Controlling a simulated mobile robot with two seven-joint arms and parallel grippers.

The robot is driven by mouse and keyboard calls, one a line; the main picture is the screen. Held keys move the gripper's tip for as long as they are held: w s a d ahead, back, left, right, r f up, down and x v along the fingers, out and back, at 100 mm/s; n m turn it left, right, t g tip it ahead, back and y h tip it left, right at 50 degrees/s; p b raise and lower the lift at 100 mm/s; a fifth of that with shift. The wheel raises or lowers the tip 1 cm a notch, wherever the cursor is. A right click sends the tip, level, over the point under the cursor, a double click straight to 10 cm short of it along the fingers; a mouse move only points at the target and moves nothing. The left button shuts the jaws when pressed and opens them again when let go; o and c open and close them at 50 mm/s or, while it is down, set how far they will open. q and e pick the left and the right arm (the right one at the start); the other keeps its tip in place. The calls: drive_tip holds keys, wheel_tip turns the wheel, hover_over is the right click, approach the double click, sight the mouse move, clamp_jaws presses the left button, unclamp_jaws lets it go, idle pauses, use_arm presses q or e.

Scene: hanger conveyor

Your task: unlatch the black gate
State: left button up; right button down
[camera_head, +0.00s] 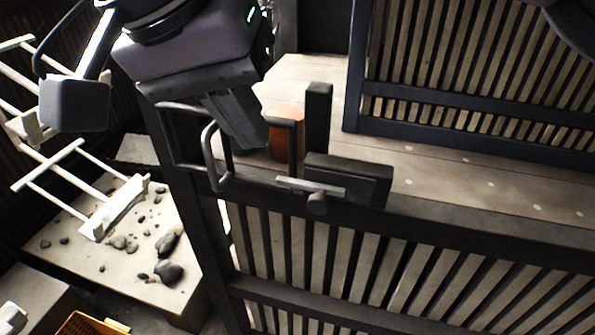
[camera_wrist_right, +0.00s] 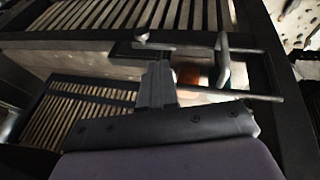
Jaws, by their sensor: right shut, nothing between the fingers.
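The lever also shows in the right wrist view (camera_wrist_right: 165,46). A grey loop handle (camera_head: 213,158) stands left of it. My right gripper (camera_head: 252,140) is shut and empty, its fingertips between handle and lever, apparently above the frame. Contact cannot be told. My left gripper is not in view.
A dark post (camera_head: 317,115) rises beside the latch. An orange pot (camera_head: 286,132) is partly hidden behind the bars. A second slatted panel (camera_head: 470,70) stands at the upper right. White racks (camera_head: 115,207) and dark stones (camera_head: 168,270) lie at the left. A yellow crate (camera_head: 88,324) is at the bottom.

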approach(299, 183)
wheel_tip(299, 183, down, 3)
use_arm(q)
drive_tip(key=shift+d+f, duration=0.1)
use_arm(e)
drive_tip(key=shift+s+d+f, duration=0.3)
drive_tip(key=shift+d+f, duration=0.35)
drive_tip(key=shift+d, duration=0.15)
drive_tip(key=shift+s+d+f, duration=0.35)
drive_tip(key=shift+d+f, duration=0.3)
drive_tip(key=shift+d, duration=0.1)
